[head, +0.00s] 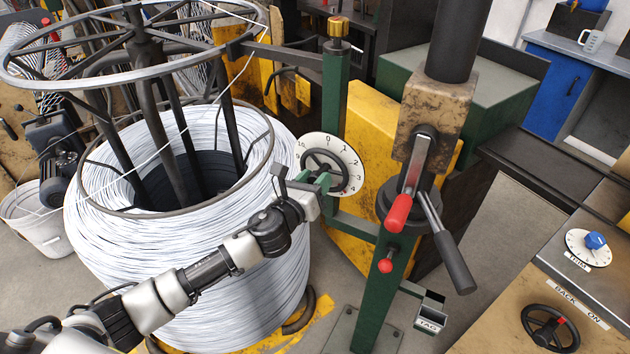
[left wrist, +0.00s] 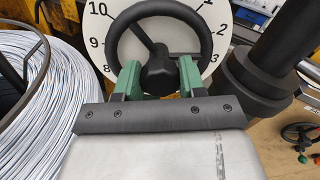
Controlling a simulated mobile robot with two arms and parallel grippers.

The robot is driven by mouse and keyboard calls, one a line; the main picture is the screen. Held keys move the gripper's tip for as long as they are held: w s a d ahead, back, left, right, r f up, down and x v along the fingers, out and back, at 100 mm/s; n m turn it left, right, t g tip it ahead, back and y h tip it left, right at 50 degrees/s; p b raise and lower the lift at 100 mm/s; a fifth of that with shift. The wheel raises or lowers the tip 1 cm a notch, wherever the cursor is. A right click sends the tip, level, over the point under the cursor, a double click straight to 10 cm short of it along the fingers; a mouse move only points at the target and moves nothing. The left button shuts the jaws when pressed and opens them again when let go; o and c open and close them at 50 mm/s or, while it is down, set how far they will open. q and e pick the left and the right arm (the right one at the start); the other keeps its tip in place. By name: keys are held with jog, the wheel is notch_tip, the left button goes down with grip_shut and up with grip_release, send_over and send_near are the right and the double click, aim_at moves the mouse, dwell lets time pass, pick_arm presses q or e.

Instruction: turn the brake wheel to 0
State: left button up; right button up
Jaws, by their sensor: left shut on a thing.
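The brake wheel (head: 325,158) is a small black handwheel in front of a round white dial (head: 350,160) with black numbers, mounted on a green post. It also shows in the left wrist view (left wrist: 158,68), with the dial (left wrist: 100,35) behind it. One spoke slants up and left towards the 10; I cannot make out a separate pointer mark. My left gripper (head: 317,181) is at the wheel from below and in front. Its green fingers (left wrist: 159,80) stand on both sides of the hub, shut on the wheel. The wheel's lower part is hidden by the gripper. My right gripper is not in view.
A big coil of white wire (head: 240,270) on a reel stands left of the post, close to my left arm. A bench at lower right bears a blue knob (head: 595,241) and another black handwheel (head: 549,328).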

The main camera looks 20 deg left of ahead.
pick_arm(q)
jog(key=n, duration=0.3)
jog(key=shift+n, duration=0.4)
jog(key=n, duration=0.3)
jog(key=shift+n+b, duration=0.35)
jog(key=shift+n, duration=0.05)
jog(key=n, duration=0.3)
jog(key=shift+n, duration=0.4)
jog(key=n, duration=0.3)
jog(key=shift+f+n, duration=0.1)
jog(key=shift+n, duration=0.3)
jog(key=n, duration=0.3)
jog(key=n+p, duration=0.1)
jog(key=n, duration=0.2)
jog(key=shift+n+t+y, duration=0.3)
jog(key=shift+y, duration=0.1)
jog(key=n+p, duration=0.2)
jog(key=n, duration=0.4)
jog(key=shift+f, duration=0.1)
jog(key=shift+n, duration=0.4)
jog(key=o, duration=0.9)
